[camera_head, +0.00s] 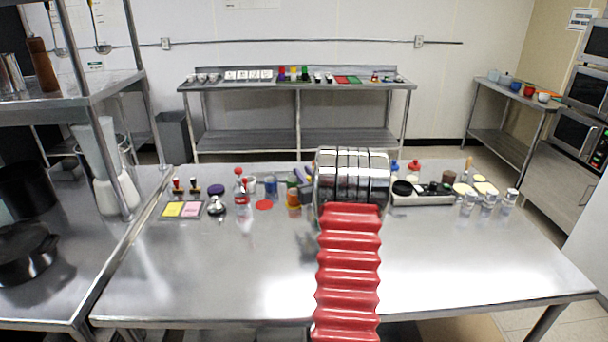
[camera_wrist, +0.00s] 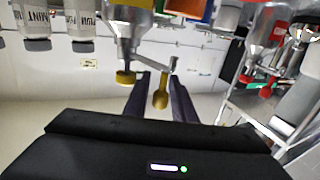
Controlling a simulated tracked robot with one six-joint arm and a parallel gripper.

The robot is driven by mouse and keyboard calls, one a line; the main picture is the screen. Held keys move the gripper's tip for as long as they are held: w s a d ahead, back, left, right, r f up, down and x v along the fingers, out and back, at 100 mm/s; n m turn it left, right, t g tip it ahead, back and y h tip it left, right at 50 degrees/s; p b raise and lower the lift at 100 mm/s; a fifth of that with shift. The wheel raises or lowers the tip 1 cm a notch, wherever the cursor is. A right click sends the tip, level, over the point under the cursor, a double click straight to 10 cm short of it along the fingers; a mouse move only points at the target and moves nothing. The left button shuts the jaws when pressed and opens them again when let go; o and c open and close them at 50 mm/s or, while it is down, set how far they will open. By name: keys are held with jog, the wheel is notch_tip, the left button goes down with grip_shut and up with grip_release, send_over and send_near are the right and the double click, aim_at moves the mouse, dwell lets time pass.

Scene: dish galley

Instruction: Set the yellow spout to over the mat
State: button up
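In the wrist view, which looks upside down, my gripper (camera_wrist: 160,78) shows as two dark fingers standing apart. A yellow-ended part (camera_wrist: 160,98), likely the yellow spout, shows between the fingers on a thin metal arm from a metal body (camera_wrist: 132,28). Gaps show on both sides of it, and I cannot tell whether a finger touches it. A second yellow piece (camera_wrist: 126,77) is left of the fingers. In the head view my arm hides the gripper and the spout. Which mat is meant is unclear; a flat red disc (camera_head: 264,205) lies on the table.
The steel table (camera_head: 230,285) is crowded along its back and clear in front. A red-capped bottle (camera_head: 243,197), yellow and pink squares (camera_head: 181,209), a grey tray (camera_head: 425,199) and clear shakers (camera_head: 488,204) stand around my arm. A steel shelf unit (camera_head: 100,90) is at left.

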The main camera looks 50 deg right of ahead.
grip_shut()
jog(key=shift+s+d, duration=0.1)
jog(key=shift+d, duration=0.05)
dwell(0.4)
